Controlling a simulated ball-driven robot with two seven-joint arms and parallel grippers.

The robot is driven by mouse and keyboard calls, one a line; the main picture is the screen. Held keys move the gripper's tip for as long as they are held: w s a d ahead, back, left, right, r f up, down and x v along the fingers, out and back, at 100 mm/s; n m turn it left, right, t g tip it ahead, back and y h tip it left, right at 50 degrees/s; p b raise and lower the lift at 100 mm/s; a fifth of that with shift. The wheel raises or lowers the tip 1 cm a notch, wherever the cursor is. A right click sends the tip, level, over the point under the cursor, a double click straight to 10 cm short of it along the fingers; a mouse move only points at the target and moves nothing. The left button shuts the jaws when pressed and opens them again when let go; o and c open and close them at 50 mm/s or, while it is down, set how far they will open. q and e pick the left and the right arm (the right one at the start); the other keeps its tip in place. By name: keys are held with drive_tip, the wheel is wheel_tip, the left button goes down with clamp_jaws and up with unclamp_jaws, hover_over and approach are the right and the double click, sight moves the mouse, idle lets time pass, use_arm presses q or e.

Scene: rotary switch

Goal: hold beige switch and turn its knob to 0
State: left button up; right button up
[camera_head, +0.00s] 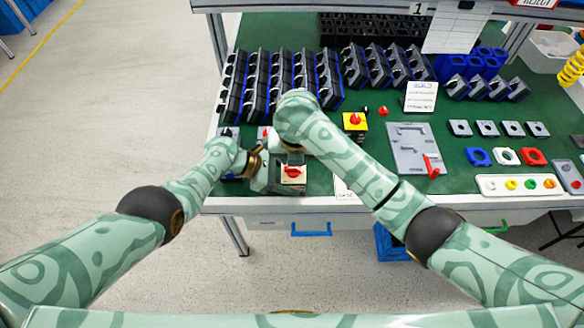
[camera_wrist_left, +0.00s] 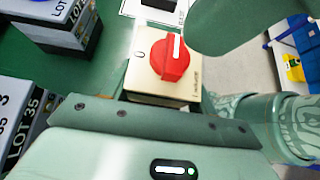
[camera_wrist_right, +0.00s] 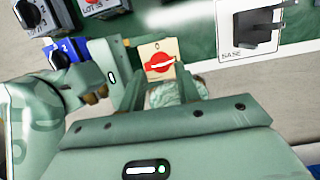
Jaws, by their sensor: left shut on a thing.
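The beige switch (camera_head: 292,180) stands near the table's front edge, its red knob (camera_head: 292,171) facing up. In the left wrist view the knob (camera_wrist_left: 169,60) has a white pointer line toward the top, and a 0 mark sits on the beige face to its left. My left gripper (camera_head: 264,172) is shut on the switch body; its fingertips are partly hidden. In the right wrist view the fingers of my right gripper (camera_wrist_right: 157,82) are apart, with the beige switch (camera_wrist_right: 146,50) and knob showing between them. In the head view the right arm hides much of the right gripper.
A yellow switch with a red knob (camera_head: 354,121) stands behind the right arm. A grey panel with a red handle (camera_head: 408,152) lies to the right. Rows of dark boxes (camera_head: 280,80) fill the back left. A labelled white sheet (camera_wrist_right: 228,36) lies beside the switch.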

sight(293, 170)
drive_tip(key=shift+r, duration=0.6)
drive_tip(key=shift+w, duration=0.1)
drive_tip(key=w+d+r+m+g+y, duration=0.25)
drive_tip(key=d+r+m, duration=0.35)
drive_tip(key=m, duration=0.4)
drive_tip(key=a+f+m, duration=0.1)
drive_tip(key=f+m, duration=0.1)
drive_tip(key=f, duration=0.1)
drive_tip(key=s+a+f+m+y, duration=0.1)
drive_tip(key=a+f+m, duration=0.1)
drive_tip(key=f+m, duration=0.1)
drive_tip(key=a+f+m, duration=0.2)
drive_tip(key=f, duration=0.2)
drive_tip(key=shift+s+a+f+m+y, duration=0.1)
drive_tip(key=shift+s+f+m+y, duration=0.25)
drive_tip(key=shift+s+m, duration=0.05)
